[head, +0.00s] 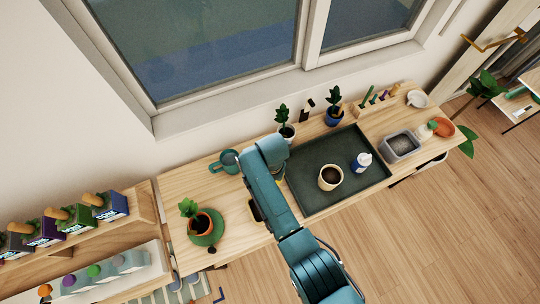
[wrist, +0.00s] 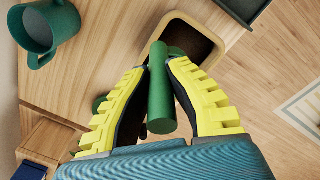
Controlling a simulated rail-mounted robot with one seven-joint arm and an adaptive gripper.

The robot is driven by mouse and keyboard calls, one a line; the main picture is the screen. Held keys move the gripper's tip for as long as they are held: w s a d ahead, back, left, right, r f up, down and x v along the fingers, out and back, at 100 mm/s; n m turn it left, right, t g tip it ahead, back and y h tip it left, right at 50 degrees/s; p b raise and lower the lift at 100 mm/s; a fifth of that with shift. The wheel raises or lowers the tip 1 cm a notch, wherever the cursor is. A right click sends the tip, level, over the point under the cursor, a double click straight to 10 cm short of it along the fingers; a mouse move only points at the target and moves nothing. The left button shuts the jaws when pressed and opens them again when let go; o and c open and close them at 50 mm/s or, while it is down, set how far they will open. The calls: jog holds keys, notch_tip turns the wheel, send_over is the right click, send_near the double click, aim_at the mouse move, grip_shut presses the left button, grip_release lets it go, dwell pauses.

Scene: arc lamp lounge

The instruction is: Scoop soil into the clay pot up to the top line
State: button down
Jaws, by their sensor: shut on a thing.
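My gripper (wrist: 157,72) is shut on a green cylindrical handle (wrist: 160,105), apparently of a scoop. The handle stands over the near side of a wooden box (wrist: 207,27) with dark soil (wrist: 192,43) inside. A bit of green shows past the handle at the soil; how deep the scoop's head sits cannot be told. In the head view my arm hides the gripper, the scoop and most of the box. A cream pot (head: 330,187), likely the clay pot, stands upright on the dark tray (head: 310,200), with a dark inside. Its line and fill level are not readable.
A teal mug-like vessel (wrist: 45,28) stands left of the box. A plant on a green saucer (head: 207,238) is at the table's left end. A grey bin (head: 402,147) is farther right. Small plants line the back.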

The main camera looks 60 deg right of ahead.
jog(key=shift+f+b, duration=1.6)
jog(key=shift+f, duration=0.2)
jog(key=shift+a+r+p, duration=0.15)
jog(key=shift+r+p, duration=0.2)
jog(key=shift+p, duration=0.2)
jog(key=shift+s+a+r+t+h+p, duration=0.15)
jog(key=shift+a+t+h, duration=0.15)
jog(key=shift+h, duration=0.25)
jog(key=shift+s+a+r+t+h+p, duration=0.15)
jog(key=shift+t+h, duration=0.15)
jog(key=shift+h, duration=0.25)
jog(key=shift+a+f+b, duration=0.15)
jog(key=shift+b, duration=0.3)
jog(key=shift+s+a+r+t+h+b, duration=0.2)
jog(key=shift+t+h+b, duration=0.2)
jog(key=shift+h+b, duration=0.35)
jog(key=shift+s+a+h+b, duration=0.1)
jog(key=shift+a+h+b, duration=0.15)
jog(key=shift+h+b, duration=0.6)
jog(key=shift+s+a+t+h+b, duration=0.25)
jog(key=shift+a+t+h+b, duration=0.25)
jog(key=shift+b, duration=2.3)
